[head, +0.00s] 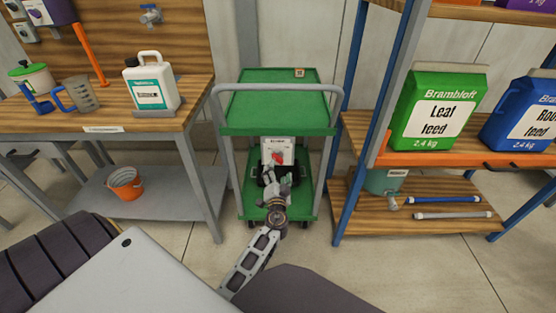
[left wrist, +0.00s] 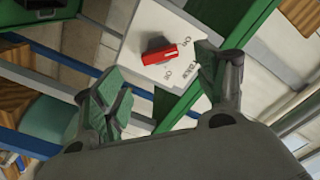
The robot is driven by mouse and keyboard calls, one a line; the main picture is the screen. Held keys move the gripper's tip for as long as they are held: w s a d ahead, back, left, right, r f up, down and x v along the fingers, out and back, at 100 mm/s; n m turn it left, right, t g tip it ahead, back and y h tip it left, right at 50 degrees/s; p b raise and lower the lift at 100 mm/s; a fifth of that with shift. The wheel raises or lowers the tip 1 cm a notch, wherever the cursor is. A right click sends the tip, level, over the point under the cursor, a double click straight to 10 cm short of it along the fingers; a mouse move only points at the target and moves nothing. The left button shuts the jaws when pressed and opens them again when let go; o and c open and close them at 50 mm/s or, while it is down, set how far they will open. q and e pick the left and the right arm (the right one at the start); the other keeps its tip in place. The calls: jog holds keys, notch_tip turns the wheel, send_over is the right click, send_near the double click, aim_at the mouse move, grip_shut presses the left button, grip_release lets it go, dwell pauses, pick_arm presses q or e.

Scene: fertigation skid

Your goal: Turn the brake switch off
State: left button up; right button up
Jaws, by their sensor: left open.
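The brake switch is a red lever (left wrist: 160,54) on a white plate (left wrist: 135,68) marked with On, Off and Brake lettering. In the left wrist view its bright end lies closer to the word On than to Off. In the head view the red lever (head: 278,158) shows small on the white plate (head: 272,146), low on the green cart (head: 275,120). My left gripper (head: 279,172) is open in front of the plate. In the left wrist view the fingers (left wrist: 165,92) are spread, with the lever beyond the gap between them and apart from both. My right gripper is not in view.
The cart's grey handle (head: 278,87) and green top shelf stand above the plate. A wooden bench (head: 60,118) with a white jug (head: 150,85) is at left. A blue-framed rack (head: 345,190) with feed bags is at right. An orange bucket (head: 125,184) sits on the lower bench shelf.

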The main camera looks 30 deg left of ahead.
aim_at(278, 160)
pick_arm(q)
jog(key=shift+x, duration=4.1)
jog(key=shift+c, duration=0.5)
jog(key=shift+d, duration=0.1)
jog(key=c, duration=0.9)
jog(key=shift+c, duration=0.2)
